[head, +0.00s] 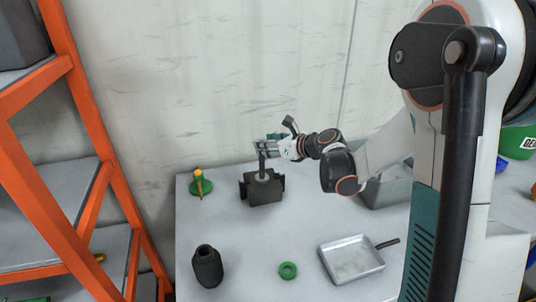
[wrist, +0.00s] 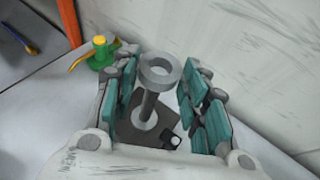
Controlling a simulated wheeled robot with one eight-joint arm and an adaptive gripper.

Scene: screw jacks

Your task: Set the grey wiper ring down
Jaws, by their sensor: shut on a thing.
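A grey wiper ring (wrist: 158,85) shows in the wrist view between my finger pads, above the dark screw jack (head: 262,189). The jack's upright grey screw (head: 262,163) rises from a collar on its block. It also shows under the ring in the wrist view (wrist: 149,106). I cannot tell whether the ring is around the screw's top or just above it. My gripper (head: 265,148) is shut on the ring, with teal pads at either side. The ring is too small to make out in the head view.
A green base with a yellow top (head: 201,185) stands left of the jack. Toward the front are a black bellows-like sleeve (head: 207,267), a green ring (head: 288,270) and a shallow metal tray (head: 350,259). An orange shelf frame (head: 95,140) is at left. The mid-table is clear.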

